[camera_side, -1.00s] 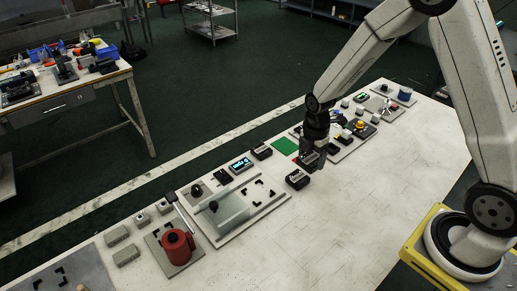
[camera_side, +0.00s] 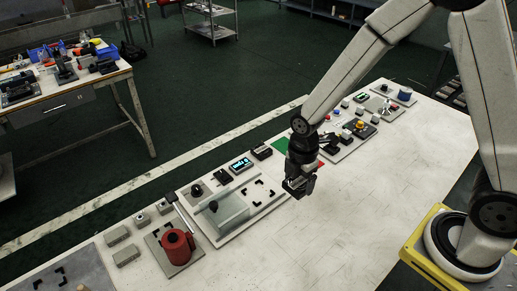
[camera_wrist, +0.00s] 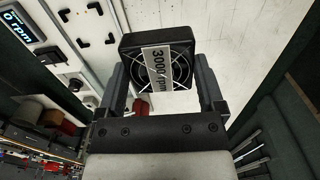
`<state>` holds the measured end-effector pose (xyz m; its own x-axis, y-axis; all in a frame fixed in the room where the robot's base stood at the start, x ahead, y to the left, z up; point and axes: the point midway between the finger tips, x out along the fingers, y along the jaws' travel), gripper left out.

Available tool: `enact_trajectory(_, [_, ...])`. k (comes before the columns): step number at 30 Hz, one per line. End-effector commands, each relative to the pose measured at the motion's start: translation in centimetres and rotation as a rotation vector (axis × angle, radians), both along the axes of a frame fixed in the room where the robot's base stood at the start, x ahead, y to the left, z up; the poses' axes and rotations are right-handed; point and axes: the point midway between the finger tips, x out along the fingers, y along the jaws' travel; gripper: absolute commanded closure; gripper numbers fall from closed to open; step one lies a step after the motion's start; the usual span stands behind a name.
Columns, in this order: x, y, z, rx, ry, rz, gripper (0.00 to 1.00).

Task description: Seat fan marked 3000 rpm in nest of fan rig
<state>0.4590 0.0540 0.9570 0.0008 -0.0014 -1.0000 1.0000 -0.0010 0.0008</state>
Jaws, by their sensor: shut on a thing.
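The fan (camera_wrist: 172,48) is a black square frame with a wire guard and a pale label reading about "3000 rpm", partly obscured by the guard and angle. My gripper (camera_wrist: 163,85) is shut on it, with a finger on each side. In the side view my gripper (camera_side: 298,187) is low over the table, just right of the fan rig; the fan there is mostly hidden by the fingers. The fan rig (camera_side: 240,225) is a light plate with black corner pieces marking its nest (camera_side: 259,190). The nest is empty, and the corners also show in the wrist view (camera_wrist: 84,41).
A display (camera_side: 240,165) stands behind the rig and reads 0 rpm in the wrist view. Dark blocks (camera_side: 262,151) stand near it. A red can-like object (camera_side: 177,245) is to the left. The front table area is clear.

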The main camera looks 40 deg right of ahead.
Motion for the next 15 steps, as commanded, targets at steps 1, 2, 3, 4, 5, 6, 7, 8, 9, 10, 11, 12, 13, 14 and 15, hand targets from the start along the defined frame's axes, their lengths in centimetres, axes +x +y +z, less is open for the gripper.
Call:
enact_trajectory(1, [0.3,0.0,-0.1,0.000,0.000,0.000,0.73])
enact_trajectory(2, [0.5,0.0,-0.2,0.000,0.000,0.000,0.73])
enact_trajectory(3, [0.8,0.1,-0.4,0.000,0.001,0.000,0.73])
enact_trajectory(4, [1.1,0.1,-0.5,0.000,0.001,0.000,0.73])
enact_trajectory(5, [1.4,0.1,-0.7,0.000,0.001,0.000,0.73])
enact_trajectory(6, [1.9,0.2,-0.9,0.000,0.002,0.000,0.73])
enact_trajectory(7, [2.2,0.2,-1.1,0.000,0.002,0.000,0.73])
enact_trajectory(8, [2.7,0.3,-1.2,0.000,0.001,0.000,0.73])
enact_trajectory(9, [3.2,0.3,-1.5,0.000,0.001,0.000,0.73])
enact_trajectory(10, [3.6,0.4,-1.7,0.000,0.001,0.000,0.73])
enact_trajectory(11, [4.1,0.4,-1.9,0.000,0.001,0.000,0.73])
enact_trajectory(12, [4.6,0.5,-2.1,0.000,0.001,0.000,0.73])
enact_trajectory(13, [5.0,0.6,-2.3,0.000,0.001,0.000,0.73])
enact_trajectory(14, [5.4,0.6,-2.5,0.000,0.001,0.000,0.73])
enact_trajectory(15, [5.9,0.7,-2.7,0.000,0.002,0.000,0.73])
